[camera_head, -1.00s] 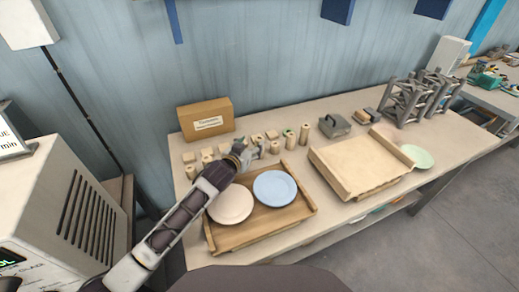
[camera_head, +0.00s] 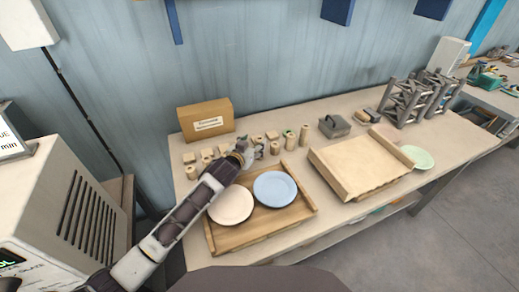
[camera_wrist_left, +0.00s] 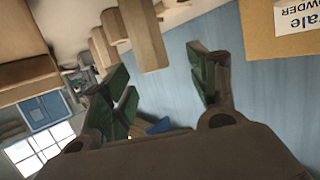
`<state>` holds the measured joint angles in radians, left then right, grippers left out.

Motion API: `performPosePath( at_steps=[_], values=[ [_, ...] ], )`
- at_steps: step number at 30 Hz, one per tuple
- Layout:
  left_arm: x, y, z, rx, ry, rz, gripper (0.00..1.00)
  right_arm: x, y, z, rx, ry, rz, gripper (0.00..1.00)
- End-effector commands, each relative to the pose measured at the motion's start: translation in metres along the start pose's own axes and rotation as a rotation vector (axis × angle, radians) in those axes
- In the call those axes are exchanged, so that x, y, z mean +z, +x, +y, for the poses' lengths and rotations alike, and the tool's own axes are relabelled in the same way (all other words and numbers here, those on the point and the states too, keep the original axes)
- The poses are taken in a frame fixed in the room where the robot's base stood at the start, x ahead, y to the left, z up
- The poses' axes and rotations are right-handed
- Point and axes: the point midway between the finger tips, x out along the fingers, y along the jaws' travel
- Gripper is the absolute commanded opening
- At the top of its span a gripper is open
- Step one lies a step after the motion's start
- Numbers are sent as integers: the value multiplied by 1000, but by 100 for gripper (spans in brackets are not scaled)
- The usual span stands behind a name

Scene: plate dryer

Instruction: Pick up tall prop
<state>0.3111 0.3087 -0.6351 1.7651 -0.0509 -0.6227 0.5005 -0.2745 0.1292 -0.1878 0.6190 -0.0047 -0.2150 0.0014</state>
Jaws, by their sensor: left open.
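Several pale wooden props stand and lie in a group at the back of the table. The tallest upright one, seemingly the tall prop (camera_head: 304,135), stands at the group's right end in the head view. My left gripper (camera_head: 252,149) is over the middle of the group, left of that prop, and hides some of the pieces. In the left wrist view my left gripper (camera_wrist_left: 160,88) is open, its green-padded fingers apart with nothing between them. A wooden prop (camera_wrist_left: 144,35) shows beyond the fingers; I cannot tell which one it is. My right gripper is not in view.
A cardboard box (camera_head: 206,119) stands behind the group. A wooden tray (camera_head: 262,236) with a pink plate (camera_head: 230,205) and a blue plate (camera_head: 274,188) lies in front. A second wooden tray (camera_head: 358,163), a grey metal piece (camera_head: 334,126) and grey racks (camera_head: 408,100) are to the right.

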Motion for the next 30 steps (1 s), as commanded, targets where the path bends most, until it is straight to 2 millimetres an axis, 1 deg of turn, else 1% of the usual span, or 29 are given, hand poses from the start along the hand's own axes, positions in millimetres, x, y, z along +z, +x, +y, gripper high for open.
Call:
performPosePath(
  at_steps=[5, 13, 21, 30],
  values=[
    [-1, 8, 3, 1, 0, 1, 60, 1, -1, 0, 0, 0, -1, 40],
    [-2, 30, 8, 1, 0, 1, 60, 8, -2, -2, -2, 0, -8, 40],
    [-2, 48, 8, 0, 0, 0, 60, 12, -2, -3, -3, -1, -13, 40],
    [-1, 51, 8, 1, 0, 1, 60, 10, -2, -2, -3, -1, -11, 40]
  ],
)
